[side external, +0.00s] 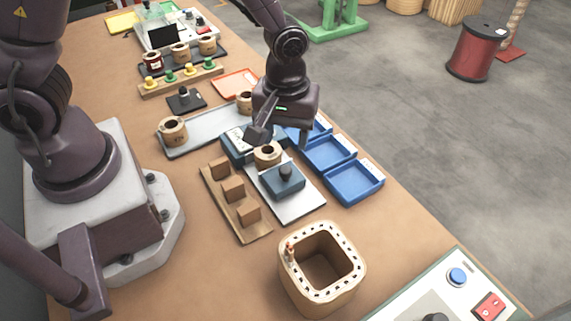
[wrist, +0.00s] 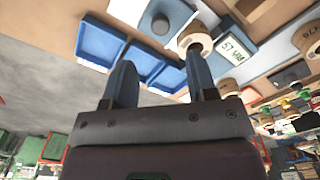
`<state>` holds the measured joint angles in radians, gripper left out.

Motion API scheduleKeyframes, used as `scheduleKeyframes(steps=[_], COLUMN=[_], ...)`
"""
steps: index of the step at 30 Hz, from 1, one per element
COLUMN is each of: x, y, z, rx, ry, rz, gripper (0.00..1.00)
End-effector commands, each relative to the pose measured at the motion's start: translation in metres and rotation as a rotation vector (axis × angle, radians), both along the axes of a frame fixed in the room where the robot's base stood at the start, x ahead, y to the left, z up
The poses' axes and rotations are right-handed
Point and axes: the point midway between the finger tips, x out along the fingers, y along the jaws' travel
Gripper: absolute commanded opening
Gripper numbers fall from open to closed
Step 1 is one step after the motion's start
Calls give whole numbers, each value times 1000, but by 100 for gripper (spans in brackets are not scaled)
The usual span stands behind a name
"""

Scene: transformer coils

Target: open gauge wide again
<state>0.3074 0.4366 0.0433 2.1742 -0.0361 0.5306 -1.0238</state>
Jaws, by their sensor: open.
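The gauge is a pale plate (side external: 305,205) with a blue-grey display block (side external: 236,148) at its far end and a blue-grey sliding block (side external: 283,181) with a dark round knob (side external: 285,171) at its near end. The display reads about 57 in the wrist view (wrist: 234,48). A paper-wound coil (side external: 267,154) sits between the two blocks, close to both; I cannot tell whether they touch it. The coil (wrist: 197,40) and knob (wrist: 160,23) also show in the wrist view.
Blue trays (side external: 352,184) line the right side of the gauge. A wooden rack with several blocks (side external: 237,203) stands left of it. A square slotted ring (side external: 322,268) is at the front. A grey tray (side external: 205,130) with coils lies behind. A control panel (side external: 450,295) is front right.

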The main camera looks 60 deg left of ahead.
Motion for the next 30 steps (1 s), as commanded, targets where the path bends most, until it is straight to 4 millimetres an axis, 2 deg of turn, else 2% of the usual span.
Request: scheduleKeyframes(steps=[1, 6, 12, 18, 25, 26, 30], x=[-2, -1, -1, 0, 0, 0, 0], y=[1, 1, 0, 0, 0, 0, 0], z=[-13, -48, -75, -85, -85, -85, -85], rx=[1, 2, 1, 0, 0, 0, 0], ry=[8, 6, 4, 0, 0, 0, 0], rz=[1, 0, -2, -1, -2, -2, -2], gripper=[53, 53, 53, 53, 53, 50, 18])
